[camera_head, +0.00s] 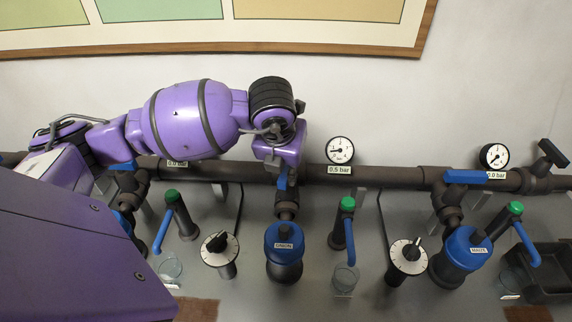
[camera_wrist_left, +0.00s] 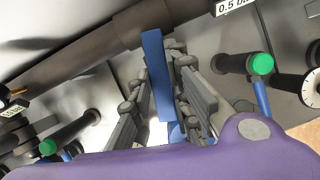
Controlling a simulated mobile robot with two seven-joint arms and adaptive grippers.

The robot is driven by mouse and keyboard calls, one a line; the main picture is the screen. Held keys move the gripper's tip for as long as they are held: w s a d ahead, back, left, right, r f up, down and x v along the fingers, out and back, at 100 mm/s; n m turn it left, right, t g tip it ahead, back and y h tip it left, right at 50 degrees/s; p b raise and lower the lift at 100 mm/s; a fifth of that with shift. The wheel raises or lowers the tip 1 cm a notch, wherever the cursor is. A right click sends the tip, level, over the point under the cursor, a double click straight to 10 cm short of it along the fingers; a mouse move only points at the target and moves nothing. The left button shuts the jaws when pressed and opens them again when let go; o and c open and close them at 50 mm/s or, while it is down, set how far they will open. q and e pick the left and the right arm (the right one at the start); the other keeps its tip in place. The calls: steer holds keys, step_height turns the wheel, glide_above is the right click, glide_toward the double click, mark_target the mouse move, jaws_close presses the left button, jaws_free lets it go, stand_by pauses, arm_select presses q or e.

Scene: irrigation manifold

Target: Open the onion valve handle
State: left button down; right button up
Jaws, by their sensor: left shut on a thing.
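The blue onion valve handle (camera_head: 282,179) sits on the branch pipe above the blue-capped filter labelled ONION (camera_head: 284,240). Its long blue lever also shows in the left wrist view (camera_wrist_left: 157,75), running roughly crosswise to the thick main pipe. My left gripper (camera_wrist_left: 161,78) is shut on the lever, with one finger on each side of it. In the head view my purple wrist hangs right above the valve and hides the fingers and part of the lever. My right gripper is not in view.
The dark main pipe (camera_head: 390,175) runs across the panel. A gauge (camera_head: 340,150) labelled 0.5 bar is right of my wrist. Green-topped taps (camera_head: 347,204), white dials (camera_head: 408,256) and the MAIZE valve's blue handle (camera_head: 465,176) stand nearby. A wood-framed chart hangs above.

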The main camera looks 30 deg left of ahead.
arm_select(q)
steer(key=shift+d+n+y, duration=0.1)
steer(key=shift+n+y, duration=0.2)
steer(key=shift+n, duration=0.8)
steer(key=c, duration=1.6)
jaws_free()
steer(key=shift+c, duration=0.2)
steer(key=v, duration=1.2)
steer(key=shift+w, duration=0.2)
